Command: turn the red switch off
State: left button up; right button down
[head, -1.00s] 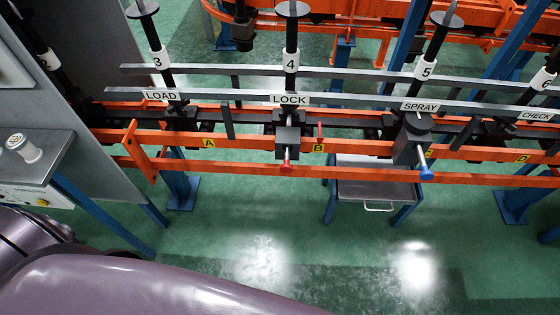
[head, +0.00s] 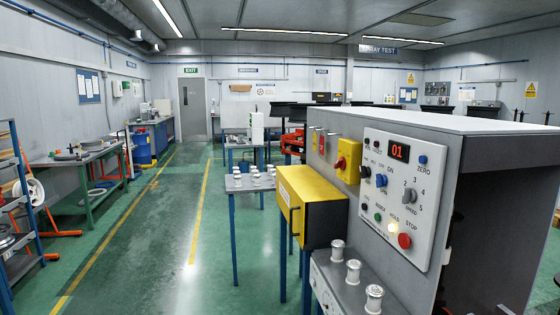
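A red rotary switch (head: 341,163) sits on a small yellow box (head: 352,174) on the left face of the grey cabinet in the head view. It is small in the picture, and I cannot tell which position its handle is in. Just right of it is a white control panel (head: 396,205) with a lit red "01" display (head: 399,152), a blue knob (head: 381,181), a speed selector (head: 409,196) and a round red stop button (head: 404,241). Neither of my grippers is in view.
A yellow box with a black handle (head: 312,200) juts out below the switch. Several metal spools (head: 353,272) stand on a ledge in front of the panel. A small table (head: 248,182) holds several more. Green floor (head: 150,265) is clear to the left.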

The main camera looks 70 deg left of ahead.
aim_at(341, 163)
jog(key=u, duration=2.75)
jog(key=i+u, duration=0.25)
jog(key=i, duration=3.6)
jog(key=i+j+z, duration=0.1)
jog(key=i+z, duration=0.3)
jog(key=i+j+z, duration=0.2)
jog(key=i+z, duration=0.2)
jog(key=i+j+z, duration=0.4)
jog(key=k+l, duration=0.1)
